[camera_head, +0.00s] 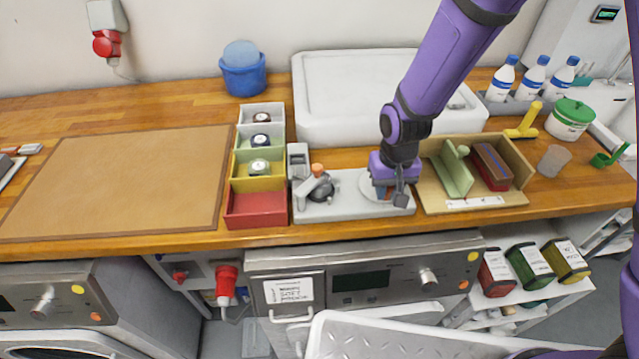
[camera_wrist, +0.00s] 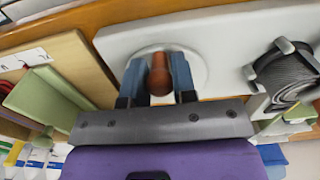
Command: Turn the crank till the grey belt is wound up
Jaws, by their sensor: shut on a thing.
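The winder's pale grey base (camera_head: 345,208) sits on the wooden counter. A dark grey coil of belt (camera_head: 320,188) lies on its left part between light grey prongs; the coil also shows in the wrist view (camera_wrist: 285,74). The crank is a pale round disc (camera_head: 369,187) on the right part, with a brown knob (camera_wrist: 159,74) standing on it. My gripper (camera_wrist: 158,82) points down over the disc, its blue-grey fingers shut on the knob. In the head view my gripper (camera_head: 388,196) hides the knob and part of the disc.
A column of coloured bins (camera_head: 254,210) stands left of the base. A wooden tray (camera_head: 480,203) with a green brush-like piece and a dark red block is close on the right. A large white container (camera_head: 340,95) stands behind. The brown mat (camera_head: 120,185) is bare.

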